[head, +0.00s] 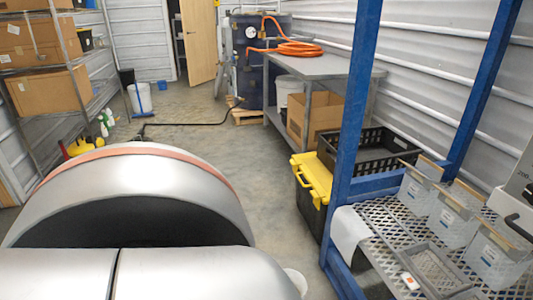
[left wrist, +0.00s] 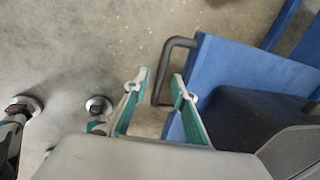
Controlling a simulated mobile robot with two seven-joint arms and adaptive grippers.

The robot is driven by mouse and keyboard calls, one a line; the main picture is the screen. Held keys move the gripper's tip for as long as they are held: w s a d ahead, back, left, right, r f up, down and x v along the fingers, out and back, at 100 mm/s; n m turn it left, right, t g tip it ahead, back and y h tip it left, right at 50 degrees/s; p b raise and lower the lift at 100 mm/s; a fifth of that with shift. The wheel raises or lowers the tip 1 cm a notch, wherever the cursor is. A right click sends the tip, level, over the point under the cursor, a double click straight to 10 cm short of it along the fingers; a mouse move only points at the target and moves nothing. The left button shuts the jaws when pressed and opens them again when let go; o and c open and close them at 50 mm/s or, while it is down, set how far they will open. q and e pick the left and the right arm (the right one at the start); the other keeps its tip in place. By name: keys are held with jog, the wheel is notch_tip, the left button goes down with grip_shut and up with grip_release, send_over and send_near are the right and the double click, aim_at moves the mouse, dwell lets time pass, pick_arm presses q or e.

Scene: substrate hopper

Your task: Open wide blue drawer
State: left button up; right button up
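The blue drawer (left wrist: 225,68) shows in the left wrist view, right of center, with a dark, bar-shaped handle (left wrist: 157,75) on its left side. My left gripper (left wrist: 157,86) is open, its two teal fingers pointing up in the picture. The handle's bar appears between the fingertips; I cannot tell whether either finger touches it. A dark rounded shape covers part of the drawer's lower right, so I cannot tell how far it is out. The drawer and its handle cannot be made out in the head view, and neither gripper shows there.
A blue frame (head: 352,130) with a mesh shelf (head: 388,233) holding clear bins (head: 450,215) stands at right. Beside it are a yellow-lidded bin (head: 312,178) and a black crate (head: 375,155). A grey table (head: 318,67) stands behind. Open floor (head: 250,165) runs down the middle.

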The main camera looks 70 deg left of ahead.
pick_arm(q)
notch_tip(320, 180, up, 12)
jog(key=s, duration=0.2)
jog(key=shift+s+f, duration=0.15)
dwell(0.7)
